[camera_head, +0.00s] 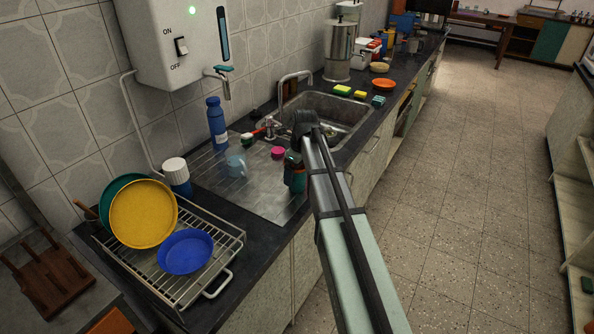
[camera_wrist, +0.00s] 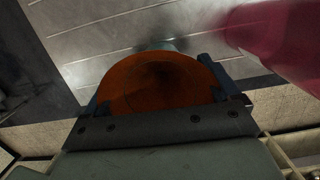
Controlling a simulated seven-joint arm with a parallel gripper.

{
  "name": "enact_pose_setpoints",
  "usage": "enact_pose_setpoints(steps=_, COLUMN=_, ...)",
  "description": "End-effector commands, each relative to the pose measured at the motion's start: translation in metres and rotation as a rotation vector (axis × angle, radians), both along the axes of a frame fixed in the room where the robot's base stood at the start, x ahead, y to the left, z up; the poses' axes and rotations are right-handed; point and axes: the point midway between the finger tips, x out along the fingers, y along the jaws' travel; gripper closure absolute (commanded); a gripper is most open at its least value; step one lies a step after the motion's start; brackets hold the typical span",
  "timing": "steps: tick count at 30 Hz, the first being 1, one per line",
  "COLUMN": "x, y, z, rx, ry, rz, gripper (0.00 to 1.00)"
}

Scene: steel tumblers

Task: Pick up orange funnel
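The orange funnel (camera_wrist: 155,82) fills the middle of the wrist view, its rounded orange side close to the camera. My gripper (camera_wrist: 155,90) has one finger at each side of the funnel, spread about as wide as it is. Whether the fingers press on it or only stand beside it does not show. The lower part of the funnel is hidden behind the gripper's dark palm bar. In the head view the funnel is not visible, and my arm hangs over the front of the steel drainboard.
A pink cup (camera_wrist: 275,40) looms close at the right; in the head view it sits on the drainboard (camera_head: 230,185). A translucent mug (camera_head: 236,164), a blue bottle (camera_head: 216,123) and a dish rack (camera_head: 222,241) are left of my arm. The sink (camera_head: 345,110) lies beyond.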

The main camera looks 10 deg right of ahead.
Motion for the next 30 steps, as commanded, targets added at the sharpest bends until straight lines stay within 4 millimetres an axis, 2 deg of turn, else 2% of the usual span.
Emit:
enact_pose_setpoints(steps=1, x=0.0, y=0.0, z=0.0, rx=0.0, ry=0.0, rz=0.0, gripper=0.25)
enact_pose_setpoints(steps=6, x=0.0, y=0.0, z=0.0, rx=0.0, ry=0.0, rz=0.0, gripper=0.4)
enact_pose_setpoints(steps=16, x=0.0, y=0.0, z=0.006, rx=0.0, ry=-0.001, rz=0.0, gripper=0.41)
enact_pose_setpoints(steps=20, x=0.001, y=0.0, z=0.021, rx=0.0, ry=-0.003, rz=0.0, gripper=0.41)
enact_pose_setpoints(steps=30, x=0.001, y=0.0, z=0.075, rx=0.0, ry=-0.002, rz=0.001, gripper=0.41)
